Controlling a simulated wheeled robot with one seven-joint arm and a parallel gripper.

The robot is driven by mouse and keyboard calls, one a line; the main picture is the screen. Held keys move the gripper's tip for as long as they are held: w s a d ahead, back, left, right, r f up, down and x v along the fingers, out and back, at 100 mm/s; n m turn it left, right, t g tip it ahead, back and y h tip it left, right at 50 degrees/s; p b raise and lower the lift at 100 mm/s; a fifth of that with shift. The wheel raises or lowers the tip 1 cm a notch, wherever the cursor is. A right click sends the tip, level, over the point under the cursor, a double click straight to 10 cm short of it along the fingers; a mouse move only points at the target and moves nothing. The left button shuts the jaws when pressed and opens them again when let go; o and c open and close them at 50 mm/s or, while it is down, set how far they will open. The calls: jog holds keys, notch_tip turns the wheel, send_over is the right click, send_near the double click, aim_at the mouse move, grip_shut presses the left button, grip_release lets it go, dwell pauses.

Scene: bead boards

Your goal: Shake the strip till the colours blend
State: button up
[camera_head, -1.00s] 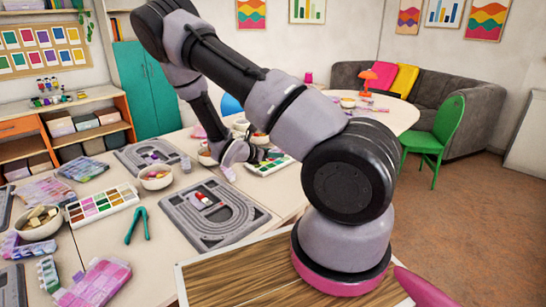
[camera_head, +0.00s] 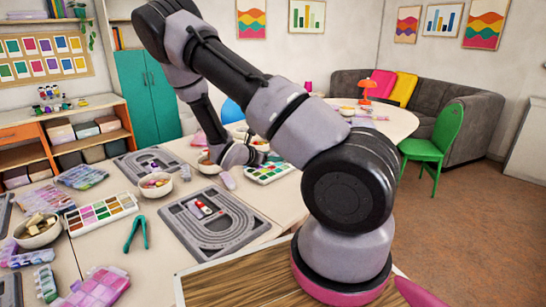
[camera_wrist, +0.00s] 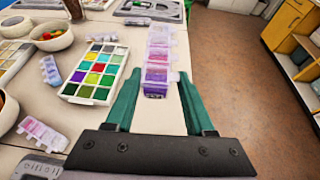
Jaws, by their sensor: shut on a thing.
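In the wrist view my gripper (camera_wrist: 158,82) has its green fingers on both sides of a clear strip of small lidded compartments (camera_wrist: 160,48). It is shut on the near end of the strip. The contents run from pale pink at the far end to deep purple at the near end, in separate bands. The strip points away from my gripper, over the pale table edge. In the head view my gripper (camera_head: 240,155) is small and partly hidden behind my arm; I cannot clearly make out the held strip there.
A palette of coloured squares (camera_wrist: 97,75) lies left of the strip. Other small strips (camera_wrist: 50,70) and bowls (camera_wrist: 51,36) stand on the table. Bead boards (camera_head: 213,222) and green pliers (camera_head: 136,233) lie nearer the head camera. Open floor (camera_wrist: 225,60) is on the right.

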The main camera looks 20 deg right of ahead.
notch_tip(320, 180, down, 2)
jog(key=shift+w+f, duration=0.15)
jog(key=r, duration=0.5)
jog(key=shift+s+r, duration=0.25)
jog(key=f, duration=0.5)
jog(key=shift+w+f, duration=0.25)
jog(key=shift+f, duration=0.15)
jog(key=shift+s+r, duration=0.15)
jog(key=shift+r, duration=0.15)
jog(key=shift+f, duration=0.1)
